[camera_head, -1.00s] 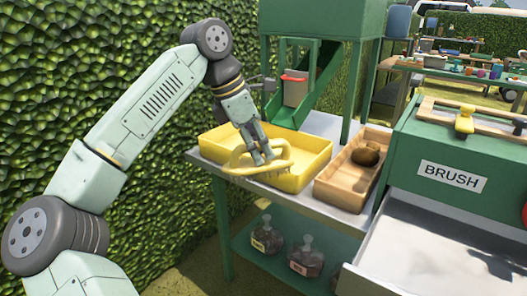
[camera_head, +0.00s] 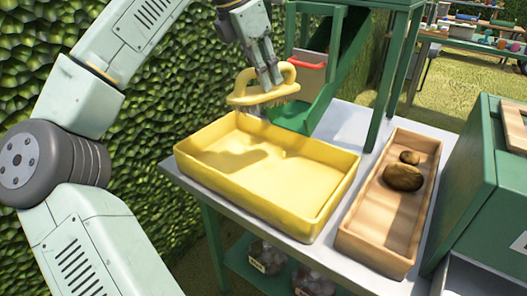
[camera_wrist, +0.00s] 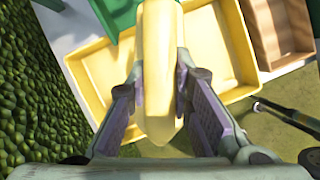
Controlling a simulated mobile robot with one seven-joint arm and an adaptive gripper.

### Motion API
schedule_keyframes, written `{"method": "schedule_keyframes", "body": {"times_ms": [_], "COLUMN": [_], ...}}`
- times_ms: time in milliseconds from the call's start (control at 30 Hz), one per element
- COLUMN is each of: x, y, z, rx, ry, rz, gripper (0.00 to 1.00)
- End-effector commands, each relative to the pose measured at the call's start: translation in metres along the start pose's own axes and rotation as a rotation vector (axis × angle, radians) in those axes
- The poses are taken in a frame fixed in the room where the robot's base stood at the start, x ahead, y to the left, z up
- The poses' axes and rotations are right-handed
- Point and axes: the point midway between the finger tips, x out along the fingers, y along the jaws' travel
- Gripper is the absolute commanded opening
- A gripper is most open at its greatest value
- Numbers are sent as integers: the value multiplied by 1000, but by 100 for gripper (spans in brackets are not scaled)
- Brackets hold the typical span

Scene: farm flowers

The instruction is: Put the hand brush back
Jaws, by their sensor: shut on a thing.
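The yellow hand brush (camera_head: 262,97) has a looped handle and bristles along its underside. My gripper (camera_head: 271,84) is shut on its handle and holds it in the air over the back left edge of the yellow tray (camera_head: 330,208). In the wrist view the brush (camera_wrist: 158,65) runs between my two fingers, with the tray (camera_wrist: 100,85) below and behind it. At the right edge stands a green cabinet (camera_head: 475,190); only a sliver of its white label (camera_head: 521,243) shows, unreadable.
A wooden box (camera_head: 378,250) with brown potato-like lumps (camera_head: 403,178) stands right of the tray. A green chute frame (camera_head: 378,90) with a red-topped container (camera_head: 308,75) rises behind. A hedge (camera_head: 150,130) borders the left. Jars (camera_head: 268,257) sit on the lower shelf.

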Motion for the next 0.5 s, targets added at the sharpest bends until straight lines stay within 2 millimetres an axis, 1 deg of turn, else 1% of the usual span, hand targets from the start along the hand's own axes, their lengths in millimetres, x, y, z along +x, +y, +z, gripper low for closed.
{"method": "schedule_keyframes", "body": {"times_ms": [33,300,400,500], "x": [13,79,97,109], "y": [0,-1,0,0], "z": [-6,-34,-41,-45], "rx": [0,1,1,1], "ry": [1,-2,-1,-1], "rz": [-4,-4,-3,-2], "gripper": [0,0,0,0]}}
